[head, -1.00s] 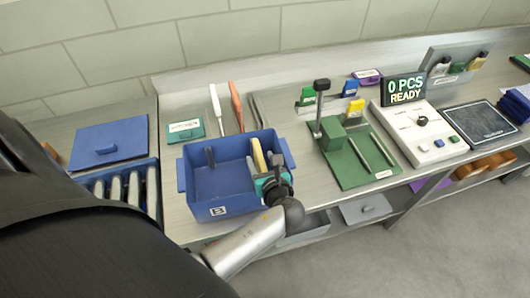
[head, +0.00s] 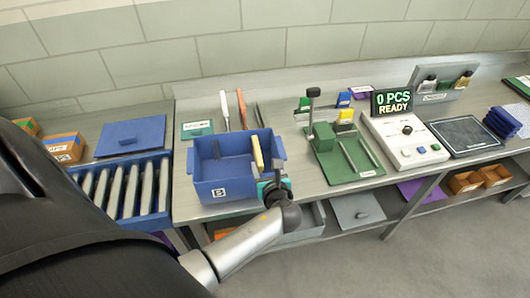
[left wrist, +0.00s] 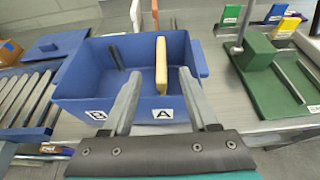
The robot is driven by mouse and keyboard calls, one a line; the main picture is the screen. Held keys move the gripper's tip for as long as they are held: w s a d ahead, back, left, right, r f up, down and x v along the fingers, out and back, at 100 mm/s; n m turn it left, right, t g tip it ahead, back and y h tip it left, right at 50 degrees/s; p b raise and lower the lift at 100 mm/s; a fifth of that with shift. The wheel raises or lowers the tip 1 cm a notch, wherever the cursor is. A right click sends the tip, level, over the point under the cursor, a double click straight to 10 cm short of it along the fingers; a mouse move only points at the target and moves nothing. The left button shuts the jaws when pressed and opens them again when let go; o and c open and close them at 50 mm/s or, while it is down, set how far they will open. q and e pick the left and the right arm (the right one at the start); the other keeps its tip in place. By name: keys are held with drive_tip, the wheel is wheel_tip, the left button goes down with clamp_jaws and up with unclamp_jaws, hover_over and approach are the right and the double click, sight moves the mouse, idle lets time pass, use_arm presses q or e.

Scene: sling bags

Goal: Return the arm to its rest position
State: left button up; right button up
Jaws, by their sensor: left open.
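My left gripper (head: 270,184) is at the front wall of the blue bin (head: 222,188), near its right corner. In the left wrist view my left gripper (left wrist: 158,90) has its two fingers spread wide apart with nothing between the tips. The blue bin (left wrist: 85,95) stands behind the fingers, marked B and A on its front. A yellow piece (head: 257,152) stands in the bin and also shows in the left wrist view (left wrist: 161,65). My right gripper is not in view.
A green fixture (head: 340,158) and a white console (head: 405,140) with a READY display stand to the right. A roller rack (head: 75,180) and a blue lid (head: 130,136) are on the left. Open floor (head: 400,260) lies in front of the bench.

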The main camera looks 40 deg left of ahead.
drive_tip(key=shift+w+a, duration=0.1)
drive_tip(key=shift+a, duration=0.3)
